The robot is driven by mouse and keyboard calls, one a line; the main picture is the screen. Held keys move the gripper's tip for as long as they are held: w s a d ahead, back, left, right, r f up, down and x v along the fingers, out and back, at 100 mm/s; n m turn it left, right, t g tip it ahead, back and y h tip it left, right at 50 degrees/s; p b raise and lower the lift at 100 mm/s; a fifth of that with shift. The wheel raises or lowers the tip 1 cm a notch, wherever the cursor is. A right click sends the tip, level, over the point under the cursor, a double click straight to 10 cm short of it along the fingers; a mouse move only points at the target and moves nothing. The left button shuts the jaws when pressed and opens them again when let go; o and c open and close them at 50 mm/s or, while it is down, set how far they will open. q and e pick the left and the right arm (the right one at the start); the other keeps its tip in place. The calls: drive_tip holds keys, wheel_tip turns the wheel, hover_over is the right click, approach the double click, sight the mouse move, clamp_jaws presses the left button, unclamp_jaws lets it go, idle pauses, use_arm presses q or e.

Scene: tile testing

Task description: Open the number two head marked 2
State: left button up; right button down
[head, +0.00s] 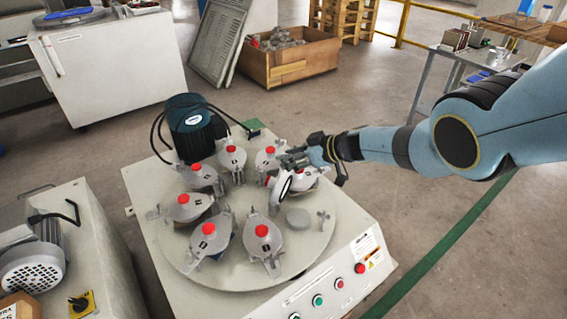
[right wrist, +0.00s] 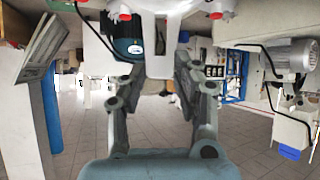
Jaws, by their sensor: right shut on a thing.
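A round machine plate (head: 172,252) carries a ring of grey heads with red caps. The other heads, such as the front one (head: 262,245), sit down flat. The number on the held head is not readable. My left gripper is not in view.
A dark motor (head: 190,125) with cables stands at the plate's back left. Red and green buttons (head: 318,300) line the machine's front right panel. Neighbouring heads stand close to the gripper. A wooden crate (head: 290,62) stands on the floor behind.

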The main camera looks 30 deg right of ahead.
drive_tip(key=shift+w+a+r, duration=0.3)
drive_tip(key=shift+w+a, duration=0.1)
drive_tip(key=shift+w, duration=0.2)
drive_tip(key=shift+w+a, duration=0.2)
drive_tip(key=shift+w, duration=0.05)
use_arm(q)
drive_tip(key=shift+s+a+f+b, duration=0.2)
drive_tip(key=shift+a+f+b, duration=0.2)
drive_tip(key=shift+b, duration=0.05)
use_arm(e)
drive_tip(key=shift+w+a+r+g+h, duration=0.1)
drive_tip(key=shift+w+a+g+h, duration=0.7)
drive_tip(key=shift+w+a+g, duration=0.4)
drive_tip(key=shift+w+d+r, duration=0.1)
drive_tip(key=shift+w, duration=0.05)
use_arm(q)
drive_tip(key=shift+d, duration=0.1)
use_arm(e)
drive_tip(key=c, duration=1)
unclamp_jaws()
drive_tip(key=shift+w, duration=0.15)
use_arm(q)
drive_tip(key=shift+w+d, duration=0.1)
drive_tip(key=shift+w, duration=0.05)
